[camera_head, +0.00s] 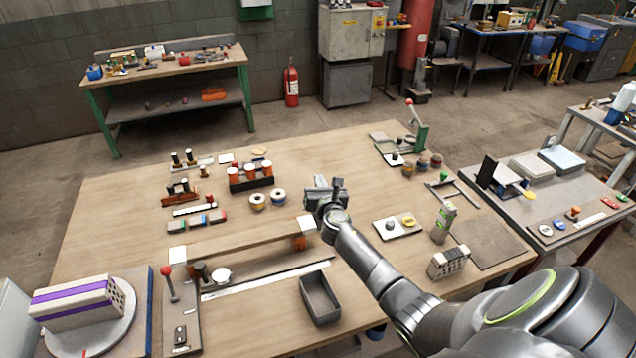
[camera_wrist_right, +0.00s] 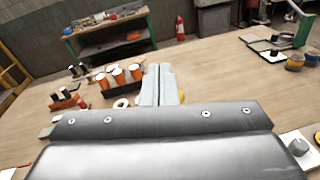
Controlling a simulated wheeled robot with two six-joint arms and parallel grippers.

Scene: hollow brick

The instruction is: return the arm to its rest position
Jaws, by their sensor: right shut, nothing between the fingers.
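My right arm reaches in from the lower right of the head view. Its gripper (camera_head: 322,188) is above the middle of the wooden table (camera_head: 130,200), with nothing in it. In the right wrist view the two fingers (camera_wrist_right: 158,84) are together and point toward the far side of the table. My left gripper is not in view. The hollow brick (camera_head: 448,262) with a holed face stands on the table to the right of my right forearm, apart from it.
A rack of orange cups (camera_head: 250,180) is left of the gripper. A long wooden bar (camera_head: 240,240) and a grey bin (camera_head: 320,300) are nearer. A white tray (camera_head: 397,228) and a green upright block (camera_head: 443,222) are right of the arm. A lever press (camera_head: 415,135) stands farther back.

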